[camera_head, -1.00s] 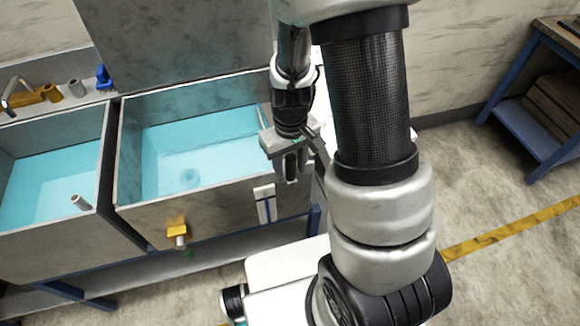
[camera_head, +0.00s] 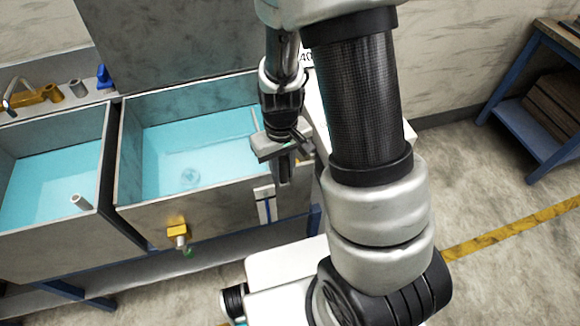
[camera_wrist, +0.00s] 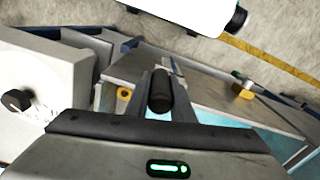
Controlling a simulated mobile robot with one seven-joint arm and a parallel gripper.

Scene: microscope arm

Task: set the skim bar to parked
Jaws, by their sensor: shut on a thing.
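My gripper (camera_head: 284,172) hangs over the right end of the right-hand tank, near its front rim. In the wrist view my gripper (camera_wrist: 161,84) is shut on a dark round grip (camera_wrist: 160,92), held between the two fingers. This grip looks like the handle of the skim bar, but the rest of the bar is hidden by the fingers and palm. In the head view the grip is hidden by my gripper. The right-hand tank (camera_head: 150,212) holds clear blue water.
A second tank (camera_head: 40,235) with a short grey pipe (camera_head: 82,202) stands to the left. A yellow valve (camera_head: 178,230) sticks out of the right tank's front. A blue-framed bench (camera_head: 530,120) stands far right. The wrist view shows a black knob (camera_wrist: 17,100) on a pale block.

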